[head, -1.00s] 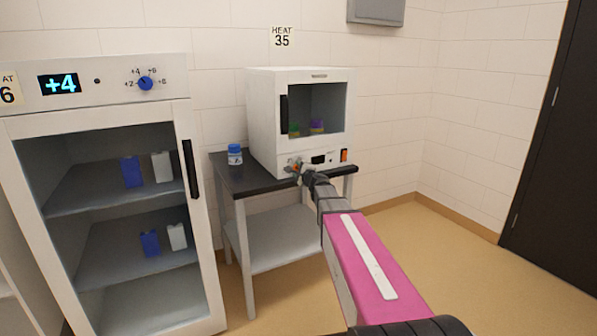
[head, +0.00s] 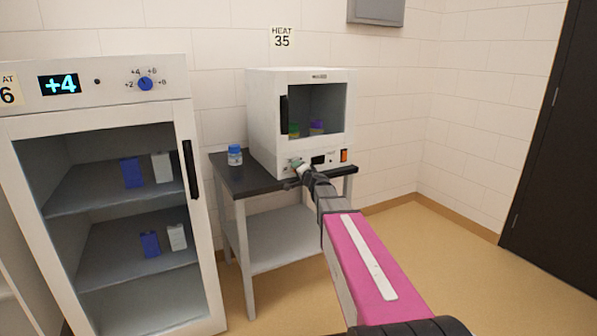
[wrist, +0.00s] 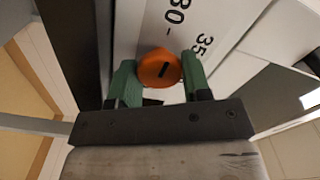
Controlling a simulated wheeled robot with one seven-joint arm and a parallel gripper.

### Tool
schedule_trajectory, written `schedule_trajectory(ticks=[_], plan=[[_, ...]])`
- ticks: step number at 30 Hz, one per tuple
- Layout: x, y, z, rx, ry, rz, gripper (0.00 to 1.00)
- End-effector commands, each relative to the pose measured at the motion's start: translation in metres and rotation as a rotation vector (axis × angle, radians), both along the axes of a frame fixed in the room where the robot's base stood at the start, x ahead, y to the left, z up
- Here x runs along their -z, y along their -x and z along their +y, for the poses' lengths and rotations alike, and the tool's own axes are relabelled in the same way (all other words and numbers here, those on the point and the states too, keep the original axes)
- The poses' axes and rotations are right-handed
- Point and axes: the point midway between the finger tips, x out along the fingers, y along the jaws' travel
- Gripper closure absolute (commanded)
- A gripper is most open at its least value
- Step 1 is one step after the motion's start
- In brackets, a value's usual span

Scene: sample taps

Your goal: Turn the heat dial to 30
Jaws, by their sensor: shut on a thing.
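The heat dial (wrist: 160,66) is an orange round knob with a short dark pointer line, in the wrist view. My gripper (wrist: 161,80) has its green fingers on either side of it, shut on it. The printed marks 30 and 35 show above the dial. The pointer lies slanted, and I cannot tell exactly which mark it meets. In the head view my gripper (head: 297,166) is at the lower front panel of the white incubator (head: 262,120) and mostly hides the dial.
The incubator stands on a dark-topped table (head: 240,183) beside a blue-capped jar (head: 235,155). An orange switch (head: 344,156) is right of the dial. A wall sign (head: 282,38) reads HEAT 35. A fridge (head: 110,220) stands at left. The floor at right is clear.

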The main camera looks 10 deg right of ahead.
Motion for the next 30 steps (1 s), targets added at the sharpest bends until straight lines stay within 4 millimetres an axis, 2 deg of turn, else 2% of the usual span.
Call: schedule_trajectory(ticks=[20,21,22,23,30], plan=[[0.0012,0.0012,0.0002,0.0,0.062,-0.018,0.8],[0.0012,0.0012,0.0002,0.0,0.062,-0.018,0.46],[0.0011,0.0011,0.0002,0.0,0.062,-0.018,0.36],[0.0009,0.0011,0.0002,0.0,0.061,-0.017,0.31],[0.0008,0.0007,-0.0001,0.001,0.059,-0.017,0.31]])
